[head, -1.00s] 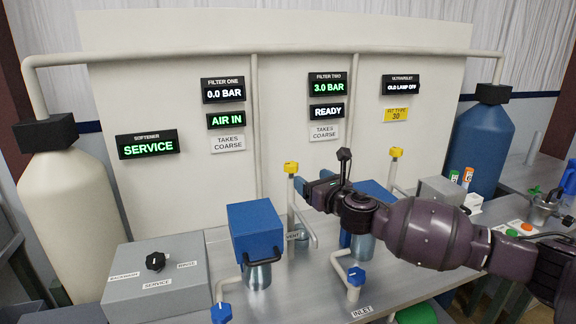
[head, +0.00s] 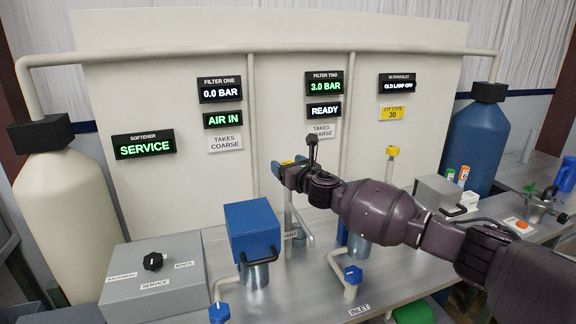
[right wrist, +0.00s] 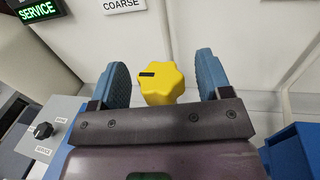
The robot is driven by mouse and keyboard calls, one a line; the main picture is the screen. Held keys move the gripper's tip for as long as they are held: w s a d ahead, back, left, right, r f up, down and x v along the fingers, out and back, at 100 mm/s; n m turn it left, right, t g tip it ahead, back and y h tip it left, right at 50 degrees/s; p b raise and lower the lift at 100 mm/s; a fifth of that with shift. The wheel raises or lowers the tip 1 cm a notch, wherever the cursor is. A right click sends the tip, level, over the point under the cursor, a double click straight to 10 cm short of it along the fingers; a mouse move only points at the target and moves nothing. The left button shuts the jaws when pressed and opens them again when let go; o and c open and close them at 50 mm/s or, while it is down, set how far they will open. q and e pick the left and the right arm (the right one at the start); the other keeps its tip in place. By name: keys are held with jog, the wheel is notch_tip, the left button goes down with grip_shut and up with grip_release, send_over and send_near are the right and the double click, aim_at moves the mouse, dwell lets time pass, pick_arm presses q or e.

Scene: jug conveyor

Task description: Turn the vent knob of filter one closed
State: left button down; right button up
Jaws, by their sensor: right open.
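The yellow vent knob of filter one (right wrist: 161,83) sits between the two blue fingers of my right gripper (right wrist: 162,82) in the right wrist view. The fingers are open, with a gap on each side of the knob. In the head view my right gripper (head: 283,168) is at the top of the filter one vent pipe (head: 288,208) and mostly hides the knob. The filter one display (head: 220,91) reads 0.0 BAR, and the sign below it (head: 223,120) reads AIR IN. My left gripper is not in view.
The blue-topped filter one housing (head: 253,230) stands just left of the vent pipe. A second yellow knob (head: 392,151) stands further right. Blue knobs (head: 220,312) (head: 353,274) are at the front. A grey softener box (head: 155,285) stands at the left.

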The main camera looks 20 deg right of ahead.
jog(key=shift+w, duration=0.1)
jog(key=c, duration=0.9)
